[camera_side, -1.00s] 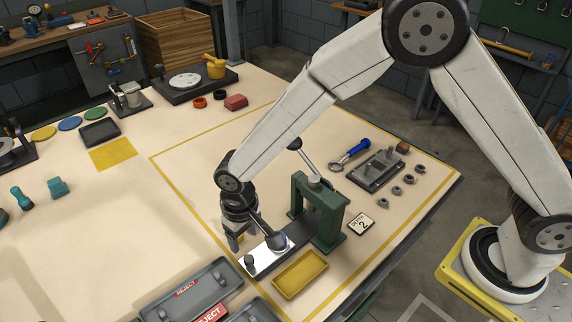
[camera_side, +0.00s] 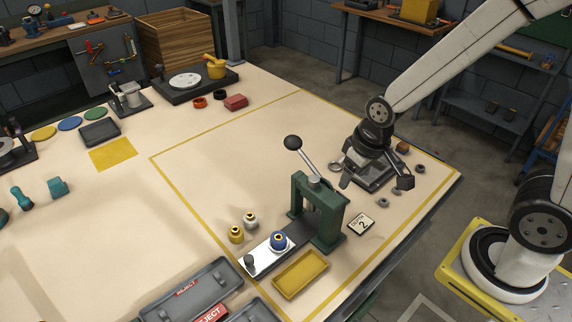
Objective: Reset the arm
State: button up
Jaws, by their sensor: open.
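My gripper (camera_side: 375,183) hangs at the right of the marked work area with its two fingers spread wide and nothing seen between them. It is over or in front of a dark metal block (camera_side: 372,177), which it partly covers; I cannot tell the height between them. My arm reaches in from the upper right.
A green press (camera_side: 318,212) with a raised lever stands mid-table; a blue round part (camera_side: 279,240) sits on its slide. A yellow part (camera_side: 236,233) and a pale part (camera_side: 250,220) stand beside it. A yellow tray (camera_side: 300,274) and grey reject bins (camera_side: 190,292) lie in front.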

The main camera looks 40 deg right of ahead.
jog(key=shift+s+d+r, duration=0.15)
jog(key=shift+s+d, duration=0.85)
jog(key=shift+s, duration=0.2)
dwell(0.7)
